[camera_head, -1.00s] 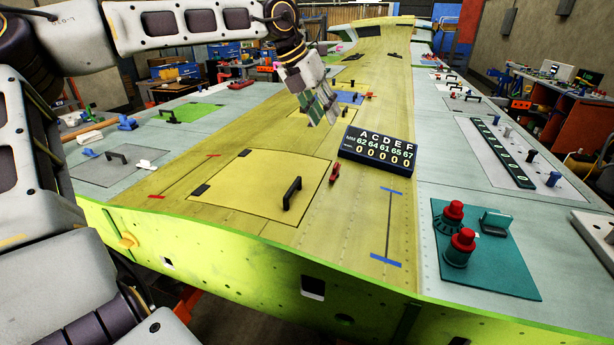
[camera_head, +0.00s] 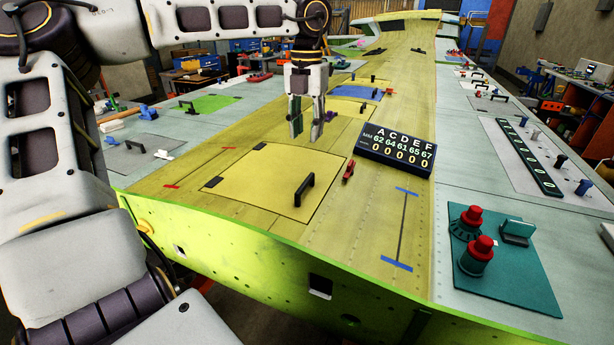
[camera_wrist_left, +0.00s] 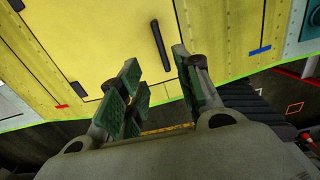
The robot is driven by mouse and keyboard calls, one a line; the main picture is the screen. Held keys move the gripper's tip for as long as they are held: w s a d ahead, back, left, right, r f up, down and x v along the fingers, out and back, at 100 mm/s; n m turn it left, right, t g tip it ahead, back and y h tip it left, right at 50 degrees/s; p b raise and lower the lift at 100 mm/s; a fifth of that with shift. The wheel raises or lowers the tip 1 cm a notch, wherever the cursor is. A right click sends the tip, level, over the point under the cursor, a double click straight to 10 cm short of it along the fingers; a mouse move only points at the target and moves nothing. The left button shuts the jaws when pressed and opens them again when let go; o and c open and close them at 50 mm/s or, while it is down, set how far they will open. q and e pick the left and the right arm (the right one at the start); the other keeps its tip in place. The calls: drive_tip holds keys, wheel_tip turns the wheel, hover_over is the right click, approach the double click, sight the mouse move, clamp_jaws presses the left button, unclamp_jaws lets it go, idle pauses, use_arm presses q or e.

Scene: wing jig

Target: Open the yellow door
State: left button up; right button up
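The yellow door (camera_head: 255,190) is a flat panel lying closed in the yellow wing skin. A small red latch (camera_head: 348,172) lies just right of the door. My left gripper (camera_head: 306,137) hangs fingers down above the wing, beyond the handle in the head view and apart from it. In the left wrist view, its green-padded fingers (camera_wrist_left: 157,75) are spread with nothing between them, and the handle (camera_wrist_left: 160,45) shows past them. My right gripper is not in view.
A black number display (camera_head: 396,152) stands right of the door. A teal plate (camera_head: 520,275) with red-topped knobs is at the right. A blue panel (camera_head: 358,93) and a green panel (camera_head: 212,105) lie farther back. The wing surface around the door is mostly clear.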

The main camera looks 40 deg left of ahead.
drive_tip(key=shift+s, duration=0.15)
use_arm(q)
drive_tip(key=p, duration=0.1)
approach(307, 180)
wheel_tip(307, 180, down, 7)
drive_tip(key=shift+s+r, duration=0.15)
drive_tip(key=shift+f, duration=0.95)
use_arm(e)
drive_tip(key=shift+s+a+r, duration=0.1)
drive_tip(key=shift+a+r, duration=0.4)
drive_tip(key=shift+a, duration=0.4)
use_arm(q)
drive_tip(key=c, duration=0.7)
clamp_jaws()
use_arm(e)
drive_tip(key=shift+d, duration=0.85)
